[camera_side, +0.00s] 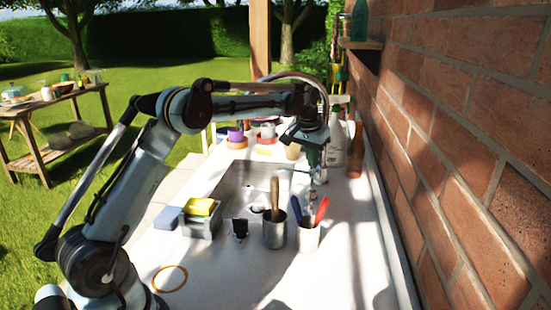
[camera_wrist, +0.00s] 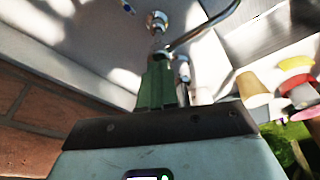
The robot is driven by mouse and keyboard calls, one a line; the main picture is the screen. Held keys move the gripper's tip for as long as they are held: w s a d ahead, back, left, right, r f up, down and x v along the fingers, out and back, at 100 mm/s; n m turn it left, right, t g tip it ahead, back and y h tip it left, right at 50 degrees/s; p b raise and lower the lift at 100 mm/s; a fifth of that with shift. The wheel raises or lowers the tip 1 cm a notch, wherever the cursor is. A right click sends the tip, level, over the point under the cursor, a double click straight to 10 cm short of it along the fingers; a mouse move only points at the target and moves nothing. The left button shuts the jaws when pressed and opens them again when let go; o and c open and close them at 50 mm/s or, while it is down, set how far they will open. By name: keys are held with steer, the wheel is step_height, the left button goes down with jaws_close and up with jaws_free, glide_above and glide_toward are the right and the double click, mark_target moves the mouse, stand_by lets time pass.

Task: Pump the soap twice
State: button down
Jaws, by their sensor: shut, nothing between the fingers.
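My gripper (camera_side: 312,162) points down over the back of the white counter, beyond the sink. Its green fingers are together and empty in the wrist view (camera_wrist: 159,62). A small round chrome fitting (camera_wrist: 157,20), which looks like the soap pump's top, lies just beyond the fingertips. In the side view a small chrome post (camera_side: 313,190) stands just below my fingertips. I cannot tell whether the fingers touch it. A thin chrome spout (camera_wrist: 212,28) curves beside the fingers over the sink.
The sink (camera_side: 235,185) is left of my gripper. A metal cup (camera_side: 275,235) and a white cup (camera_side: 308,238) with tools stand in front. A brown bottle (camera_side: 355,150) and a white bottle (camera_side: 337,145) stand behind. The brick wall (camera_side: 450,130) bounds the right.

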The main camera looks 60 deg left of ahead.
steer(key=shift+s+x, duration=0.2)
steer(key=shift+x, duration=0.7)
steer(key=shift+d, duration=0.1)
steer(key=shift+w+v, duration=0.25)
steer(key=shift+v, duration=0.85)
steer(key=shift+s+x, duration=0.2)
steer(key=shift+x, duration=0.75)
stand_by(0.9)
steer(key=shift+w+v, duration=0.2)
steer(key=shift+v, duration=0.75)
steer(key=w+v, duration=0.1)
steer(key=v, duration=0.5)
steer(key=shift+w+a, duration=0.15)
steer(key=shift+a, duration=0.15)
steer(key=shift+r, duration=0.15)
